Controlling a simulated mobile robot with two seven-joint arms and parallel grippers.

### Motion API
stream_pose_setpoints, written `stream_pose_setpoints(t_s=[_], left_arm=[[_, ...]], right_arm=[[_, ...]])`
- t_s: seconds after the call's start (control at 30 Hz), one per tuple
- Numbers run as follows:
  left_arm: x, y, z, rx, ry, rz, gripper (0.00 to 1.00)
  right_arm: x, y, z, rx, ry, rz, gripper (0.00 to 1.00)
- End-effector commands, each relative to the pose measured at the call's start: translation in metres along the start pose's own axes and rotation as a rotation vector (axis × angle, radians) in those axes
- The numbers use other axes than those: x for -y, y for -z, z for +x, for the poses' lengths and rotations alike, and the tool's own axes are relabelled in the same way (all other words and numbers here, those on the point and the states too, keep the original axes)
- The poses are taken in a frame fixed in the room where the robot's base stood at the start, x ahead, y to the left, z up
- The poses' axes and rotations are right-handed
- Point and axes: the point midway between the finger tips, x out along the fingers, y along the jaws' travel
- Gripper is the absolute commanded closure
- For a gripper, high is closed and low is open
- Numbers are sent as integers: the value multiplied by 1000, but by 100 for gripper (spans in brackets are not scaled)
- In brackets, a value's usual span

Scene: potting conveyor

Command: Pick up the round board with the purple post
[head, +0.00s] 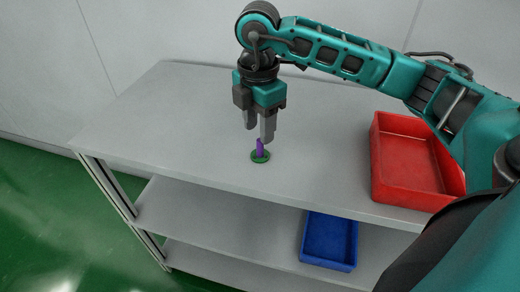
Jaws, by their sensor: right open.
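A small round green board (261,157) lies flat on the grey table top, near its front edge. A short purple post (259,146) stands up from the board. My right gripper (258,133) points down just above the board, with its two fingers apart and the top of the post close to the fingertips. I cannot tell whether the post's top is between the fingers or in front of them. The board rests on the table. My left gripper is not in view.
A red tray (376,160) stands on the table at the right, under my right arm. A blue tray (329,262) sits on a lower shelf. The table top (180,115) left of the board is clear. Its front edge is close to the board.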

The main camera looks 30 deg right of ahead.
Motion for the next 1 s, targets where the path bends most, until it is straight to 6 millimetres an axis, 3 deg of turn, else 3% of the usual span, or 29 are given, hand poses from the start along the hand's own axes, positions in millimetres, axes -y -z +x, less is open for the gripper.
stream_pose_setpoints(t_s=[0.3, 0.57, 1.0], left_arm=[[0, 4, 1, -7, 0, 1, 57], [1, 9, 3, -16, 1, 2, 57], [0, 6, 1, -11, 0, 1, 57]], right_arm=[[3, -1, 43, -1, 2, 0, 54], [3, -1, 46, 0, 0, -1, 54], [3, -1, 46, -1, 0, -1, 94]])
